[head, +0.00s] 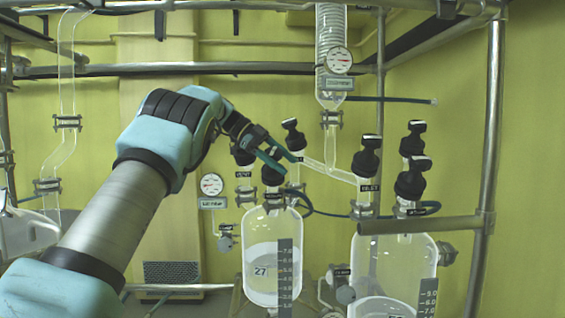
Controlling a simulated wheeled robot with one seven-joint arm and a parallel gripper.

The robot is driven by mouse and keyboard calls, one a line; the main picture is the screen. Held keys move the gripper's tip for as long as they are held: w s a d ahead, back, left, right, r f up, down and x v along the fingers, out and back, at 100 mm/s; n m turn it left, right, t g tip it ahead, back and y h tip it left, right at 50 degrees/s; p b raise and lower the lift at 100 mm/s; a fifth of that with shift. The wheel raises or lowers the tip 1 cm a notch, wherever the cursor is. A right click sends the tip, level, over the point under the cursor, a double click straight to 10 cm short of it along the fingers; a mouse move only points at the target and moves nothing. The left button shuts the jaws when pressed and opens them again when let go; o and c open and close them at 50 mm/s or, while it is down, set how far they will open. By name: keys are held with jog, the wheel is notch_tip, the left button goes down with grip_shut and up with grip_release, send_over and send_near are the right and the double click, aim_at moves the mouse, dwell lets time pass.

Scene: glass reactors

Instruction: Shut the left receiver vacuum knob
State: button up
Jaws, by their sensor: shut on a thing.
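The left receiver (258,225) is a clear glass vessel marked 27 with a dark level scale and pale liquid. Several black knobs stand on its top. The front knob (272,177), with a dark blue hose at its neck, appears to be the vacuum knob; its label is too small to read for certain. My gripper (284,160) comes in from the left, with its teal fingers shut on the top of this front knob and partly hiding it. The knob marked VENT (243,158) is just left, partly behind my gripper. The back knob (292,136) stands clear, its handle tilted.
A right receiver (385,262) with several black knobs stands close by, behind a metal rail (420,225). A glass column with a gauge (339,60) hangs above. Another gauge (211,185) sits left of the left receiver. Metal frame posts (487,150) stand right.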

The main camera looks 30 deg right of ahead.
jog(key=o, duration=1.1)
jog(key=shift+d+f, duration=0.1)
jog(key=shift+f, duration=0.1)
jog(key=shift+o, duration=1.4)
jog(key=shift+r, duration=0.1)
jog(key=shift+r+h, duration=0.15)
jog(key=shift+h, duration=0.15)
